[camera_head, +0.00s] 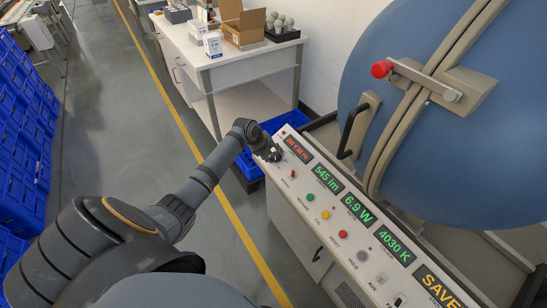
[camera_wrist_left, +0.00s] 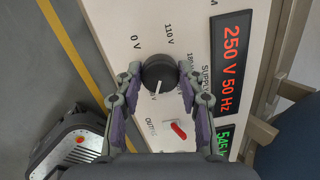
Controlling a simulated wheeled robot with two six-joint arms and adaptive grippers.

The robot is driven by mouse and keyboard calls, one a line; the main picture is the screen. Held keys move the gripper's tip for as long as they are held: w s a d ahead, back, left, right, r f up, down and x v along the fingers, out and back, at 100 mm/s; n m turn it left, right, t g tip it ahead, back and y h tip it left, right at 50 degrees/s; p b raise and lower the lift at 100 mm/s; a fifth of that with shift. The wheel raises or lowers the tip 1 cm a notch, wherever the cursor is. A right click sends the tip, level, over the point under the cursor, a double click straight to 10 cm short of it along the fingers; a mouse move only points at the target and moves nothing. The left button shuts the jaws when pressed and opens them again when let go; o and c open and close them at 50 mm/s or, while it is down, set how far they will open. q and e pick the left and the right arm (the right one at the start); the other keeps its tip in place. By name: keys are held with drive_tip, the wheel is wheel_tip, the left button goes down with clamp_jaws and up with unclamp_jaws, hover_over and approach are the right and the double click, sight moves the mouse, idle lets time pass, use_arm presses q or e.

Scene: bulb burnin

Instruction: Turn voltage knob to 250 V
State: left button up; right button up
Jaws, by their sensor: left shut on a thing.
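The voltage knob (camera_wrist_left: 158,70) is black and round with a white pointer line, on the pale front panel (camera_wrist_left: 110,20). Its pointer is toward the lower side of the left wrist view, away from the "0 V" and "110 V" labels. My left gripper (camera_wrist_left: 160,75) is shut on the knob, one finger on each side. In the head view the left gripper (camera_head: 268,152) is at the panel's far end and hides the knob. A red-lit display (camera_wrist_left: 232,62) beside the knob reads "250 V 50 Hz"; it also shows in the head view (camera_head: 298,150). My right gripper is not in view.
A red toggle switch (camera_wrist_left: 178,130) sits close to the knob. Several coloured buttons and green displays (camera_head: 327,178) run along the panel. The big blue sphere (camera_head: 440,120) stands behind it. A blue crate (camera_head: 250,165) is on the floor beside the panel.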

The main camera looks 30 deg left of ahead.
use_arm(q)
drive_tip(key=shift+m, duration=0.5)
drive_tip(key=o, duration=1.2)
drive_tip(key=shift+c, duration=0.2)
drive_tip(key=v, duration=1.2)
